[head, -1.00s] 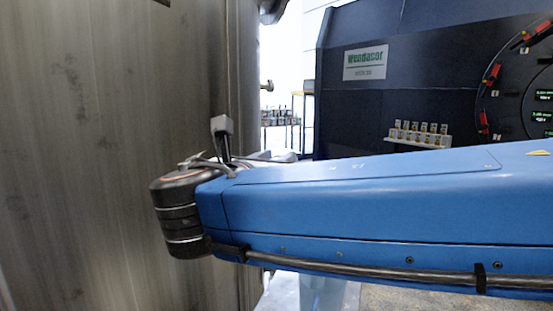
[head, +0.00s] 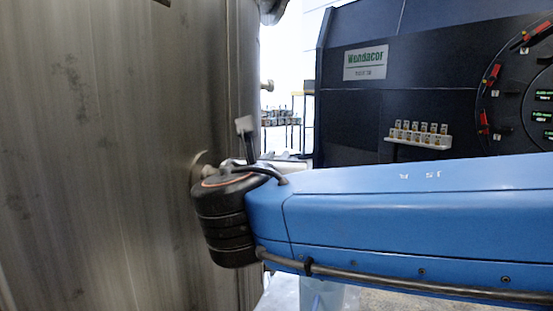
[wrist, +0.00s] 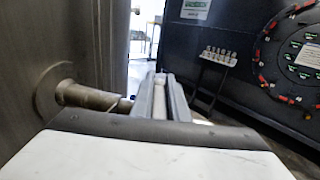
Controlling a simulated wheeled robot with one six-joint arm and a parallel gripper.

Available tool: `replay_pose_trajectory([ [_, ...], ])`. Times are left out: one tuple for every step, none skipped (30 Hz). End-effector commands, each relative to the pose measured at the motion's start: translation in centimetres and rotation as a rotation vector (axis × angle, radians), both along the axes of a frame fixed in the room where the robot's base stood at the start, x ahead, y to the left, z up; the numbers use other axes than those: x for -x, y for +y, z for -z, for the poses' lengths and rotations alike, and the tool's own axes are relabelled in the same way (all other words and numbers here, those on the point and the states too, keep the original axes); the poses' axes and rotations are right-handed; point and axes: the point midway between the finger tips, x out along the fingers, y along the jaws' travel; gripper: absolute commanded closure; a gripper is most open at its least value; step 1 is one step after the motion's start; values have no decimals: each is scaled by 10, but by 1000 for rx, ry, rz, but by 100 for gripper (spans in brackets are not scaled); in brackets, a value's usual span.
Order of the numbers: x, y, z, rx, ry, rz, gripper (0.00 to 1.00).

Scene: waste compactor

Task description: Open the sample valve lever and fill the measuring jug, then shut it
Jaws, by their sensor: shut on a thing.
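In the wrist view my gripper (wrist: 160,88) is shut, its two grey fingers on either side of a narrow pale bar (wrist: 159,104), which appears to be the sample valve lever. A brownish metal pipe (wrist: 92,97) comes out of the tank wall at the left and ends beside the fingers. The valve body is mostly hidden by my wrist. In the head view my arm covers most of the valve and gripper. A pale bluish, see-through thing (head: 325,295) shows below my arm; I cannot tell whether it is the measuring jug, or its fill level.
A large steel tank wall (head: 95,150) fills the left, close to my wrist. A dark panel (head: 360,110) with a small shelf of sample vials (head: 418,140) and a round gauge board (head: 530,95) stands at the right. A storage rack (head: 282,125) is far behind.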

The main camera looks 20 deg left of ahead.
Motion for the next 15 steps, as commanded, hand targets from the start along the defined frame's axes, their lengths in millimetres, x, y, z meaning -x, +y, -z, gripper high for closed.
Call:
replay_pose_trajectory([
  [-1, -3, -2, -2, -2, -30, 100],
  [-1, -3, -1, -1, -2, -48, 100],
  [-1, -4, -1, -1, -1, -72, 100],
  [-1, -4, -1, -2, -2, -89, 100],
  [-1, -4, -2, -2, -2, -106, 100],
  [-1, -4, -1, -1, -2, -125, 100],
  [-1, -4, -1, -1, -2, -136, 100],
  [-1, -3, -1, -1, -1, -148, 100],
  [-1, -4, -1, -1, -1, -159, 100],
  [-1, -4, -1, -1, -1, -167, 100],
  [-1, -4, -1, -2, -1, -173, 100],
  [0, -3, -1, -1, -1, -177, 100],
  [0, -3, -1, -1, -1, -180, 100],
  [0, -3, -1, -1, -1, -182, 100],
  [0, -3, -1, -1, -1, -183, 100],
])
